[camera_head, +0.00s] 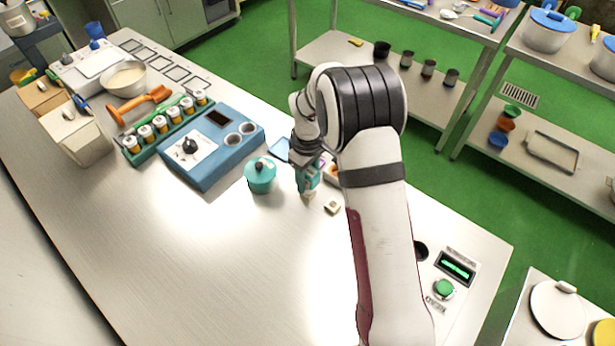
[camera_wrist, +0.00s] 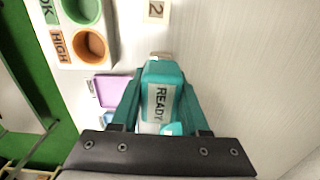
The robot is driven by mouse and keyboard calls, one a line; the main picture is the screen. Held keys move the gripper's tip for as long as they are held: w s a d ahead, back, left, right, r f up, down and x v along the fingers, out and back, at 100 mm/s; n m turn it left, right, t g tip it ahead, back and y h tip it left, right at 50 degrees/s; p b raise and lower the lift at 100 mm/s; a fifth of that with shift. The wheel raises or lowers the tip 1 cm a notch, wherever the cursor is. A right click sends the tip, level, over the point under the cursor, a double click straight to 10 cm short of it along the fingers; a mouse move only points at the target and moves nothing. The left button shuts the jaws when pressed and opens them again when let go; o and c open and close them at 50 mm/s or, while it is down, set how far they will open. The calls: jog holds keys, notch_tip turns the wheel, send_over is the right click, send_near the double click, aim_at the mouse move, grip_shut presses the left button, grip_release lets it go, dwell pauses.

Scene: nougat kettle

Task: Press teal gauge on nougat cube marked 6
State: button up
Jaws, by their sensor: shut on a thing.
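My gripper (camera_wrist: 160,104) is shut on the teal gauge (camera_wrist: 163,75), whose label reads READY. In the head view the gauge (camera_head: 308,178) hangs from my gripper, low over the table. A small pale brown piece shows at its far end; I cannot tell whether it is the gauge's tip or a cube under it. A pale cube marked 2 (camera_wrist: 156,11) lies beyond the gauge in the wrist view. A pale cube (camera_head: 332,207) on the table also shows right of the gauge in the head view. No mark 6 is legible.
A teal lidded pot (camera_head: 261,176) stands left of the gauge, beside a blue device (camera_head: 212,147) with a dial. A sorting tray with cups marked OK and HIGH (camera_wrist: 62,47) and a purple square (camera_wrist: 111,90) are close by. The table's front is clear.

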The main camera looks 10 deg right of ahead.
aim_at(308, 170)
jog(key=shift+f, duration=0.55)
dwell(0.4)
jog(key=shift+r, duration=0.1)
dwell(0.5)
notch_tip(308, 170, up, 6)
jog(key=shift+f, duration=0.1)
dwell(0.4)
